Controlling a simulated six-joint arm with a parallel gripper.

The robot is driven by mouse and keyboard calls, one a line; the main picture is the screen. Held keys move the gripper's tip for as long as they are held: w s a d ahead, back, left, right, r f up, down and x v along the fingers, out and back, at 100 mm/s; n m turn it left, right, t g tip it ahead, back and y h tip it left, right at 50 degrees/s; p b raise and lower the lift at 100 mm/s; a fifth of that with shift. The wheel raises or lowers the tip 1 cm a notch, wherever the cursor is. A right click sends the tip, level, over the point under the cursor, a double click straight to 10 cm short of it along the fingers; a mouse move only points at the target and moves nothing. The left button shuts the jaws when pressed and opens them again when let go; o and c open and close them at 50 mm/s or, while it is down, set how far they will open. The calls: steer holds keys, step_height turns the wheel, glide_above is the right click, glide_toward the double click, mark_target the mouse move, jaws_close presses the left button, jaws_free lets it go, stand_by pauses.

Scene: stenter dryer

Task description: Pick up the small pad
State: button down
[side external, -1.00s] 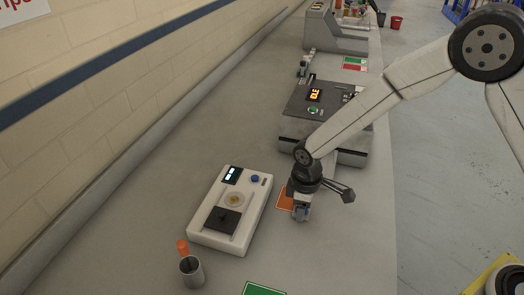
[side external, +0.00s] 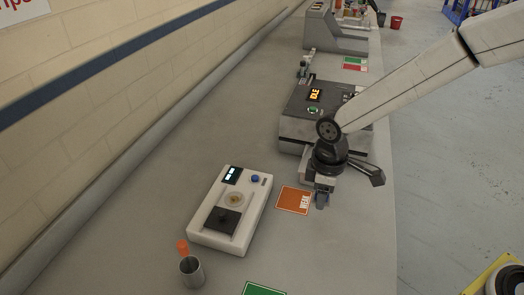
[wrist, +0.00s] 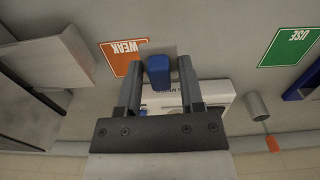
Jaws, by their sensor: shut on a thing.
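My gripper (side external: 321,196) is shut and hangs above the bench, just right of the orange card marked WEAK (side external: 294,200). In the wrist view, a small blue pad (wrist: 158,70) sits between the fingers of my gripper (wrist: 160,72), and they hold it. In the side view the fingers hide most of the pad.
A white device (side external: 258,205) with a small screen lies left of my gripper. A grey machine (side external: 300,133) stands behind it. A metal cup (side external: 192,271), an orange-capped item (side external: 182,246) and a green card (side external: 263,289) are in front. Bare bench lies between.

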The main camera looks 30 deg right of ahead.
steer(key=s+d+r, duration=0.2)
steer(key=s+r, duration=0.2)
steer(key=s, duration=0.5)
steer(key=shift+d+r, duration=0.2)
steer(key=shift+d, duration=0.15)
steer(key=c, duration=0.8)
jaws_free()
steer(key=c, duration=0.5)
steer(key=w+a, duration=0.6)
steer(key=w, duration=0.2)
steer(key=w+a, duration=1.4)
steer(key=w, duration=0.1)
steer(key=shift+w+f, duration=0.1)
steer(key=shift+w, duration=0.2)
steer(key=shift+c, duration=0.2)
